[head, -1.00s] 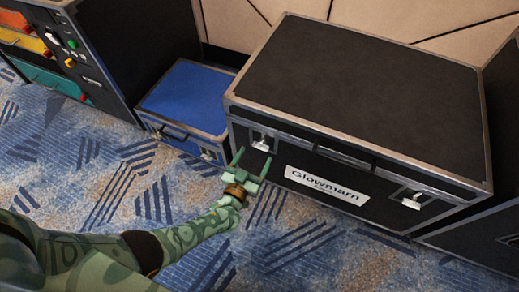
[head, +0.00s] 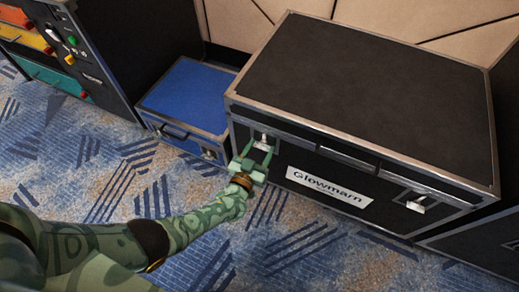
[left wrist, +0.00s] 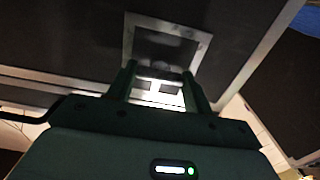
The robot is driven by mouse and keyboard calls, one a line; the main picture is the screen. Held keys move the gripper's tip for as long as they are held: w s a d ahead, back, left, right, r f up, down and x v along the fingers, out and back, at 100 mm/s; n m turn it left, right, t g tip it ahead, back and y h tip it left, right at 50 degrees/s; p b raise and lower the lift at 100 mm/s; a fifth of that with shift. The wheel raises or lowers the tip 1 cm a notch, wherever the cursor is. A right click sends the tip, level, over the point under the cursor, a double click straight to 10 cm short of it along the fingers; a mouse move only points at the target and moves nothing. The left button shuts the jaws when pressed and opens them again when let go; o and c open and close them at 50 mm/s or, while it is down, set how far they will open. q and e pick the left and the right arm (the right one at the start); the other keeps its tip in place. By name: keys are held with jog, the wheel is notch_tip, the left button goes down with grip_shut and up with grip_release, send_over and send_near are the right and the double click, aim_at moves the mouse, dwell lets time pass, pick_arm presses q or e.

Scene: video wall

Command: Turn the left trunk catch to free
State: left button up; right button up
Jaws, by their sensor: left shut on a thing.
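The black trunk (head: 365,100) with metal edges and a "Glowmarn" label stands closed at the right of the head view. Its left catch (head: 263,139) is a small pale metal piece in a recess on the front, left of the label. My left gripper (head: 260,152) is at this catch, its two green fingers shut on it from either side. In the left wrist view the left gripper (left wrist: 160,85) has the bright catch between its fingers, below a metal-framed recess (left wrist: 165,42). The fingers partly hide the catch. My right gripper is in neither view.
The trunk's right catch (head: 416,204) is on the same front face. A blue case (head: 187,98) stands left of the trunk. A dark cabinet with coloured drawers (head: 62,48) is at the upper left. Patterned carpet in front is clear.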

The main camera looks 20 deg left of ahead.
pick_arm(q)
jog(key=n+b, duration=0.2)
jog(key=n, duration=1.6)
jog(key=shift+s+f+b, duration=0.1)
jog(key=shift+b, duration=0.3)
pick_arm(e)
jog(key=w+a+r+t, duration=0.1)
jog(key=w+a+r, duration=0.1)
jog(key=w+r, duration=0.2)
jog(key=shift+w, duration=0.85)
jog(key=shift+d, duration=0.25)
pick_arm(q)
jog(key=o, duration=1)
